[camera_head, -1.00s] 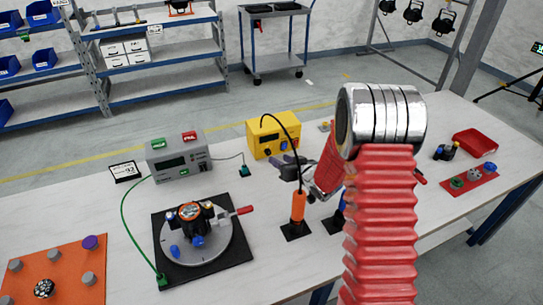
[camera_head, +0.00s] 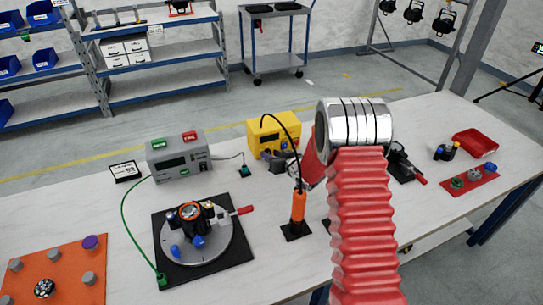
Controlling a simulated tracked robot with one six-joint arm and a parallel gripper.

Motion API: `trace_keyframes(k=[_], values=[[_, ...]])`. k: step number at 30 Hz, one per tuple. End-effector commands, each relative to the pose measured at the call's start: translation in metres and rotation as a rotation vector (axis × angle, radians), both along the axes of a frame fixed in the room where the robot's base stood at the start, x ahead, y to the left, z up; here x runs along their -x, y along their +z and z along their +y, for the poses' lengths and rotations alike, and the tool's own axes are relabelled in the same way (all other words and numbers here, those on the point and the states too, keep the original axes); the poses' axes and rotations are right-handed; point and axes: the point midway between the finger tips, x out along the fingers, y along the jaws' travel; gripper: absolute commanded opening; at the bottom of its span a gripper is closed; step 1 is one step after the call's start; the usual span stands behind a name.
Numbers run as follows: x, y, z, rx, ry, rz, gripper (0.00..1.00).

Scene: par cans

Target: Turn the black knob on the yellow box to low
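The yellow box (camera_head: 258,132) stands at the back middle of the table. It has a dark display on its front face. My gripper (camera_head: 272,156) is at the lower front of the box, with its dark fingers close to the panel. I cannot tell whether they touch it. The fingers and the black cable cover part of the front, and I cannot make out the black knob. The fingers are too small and dark to show whether they are open or shut.
An orange-handled tool (camera_head: 298,207) stands upright in front of the box, its black cable arching over to the box. A grey box (camera_head: 178,155) stands to the left. A round fixture (camera_head: 215,250) sits front left. A red tray (camera_head: 475,142) lies far right.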

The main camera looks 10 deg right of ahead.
Motion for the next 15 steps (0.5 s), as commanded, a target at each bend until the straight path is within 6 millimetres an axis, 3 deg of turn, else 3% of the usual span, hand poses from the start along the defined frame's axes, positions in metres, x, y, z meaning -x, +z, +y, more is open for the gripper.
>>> trace_keyframes(k=[15], values=[[0.0002,0.0001,-0.0006,0.0,-0.001,0.0,0.0]])
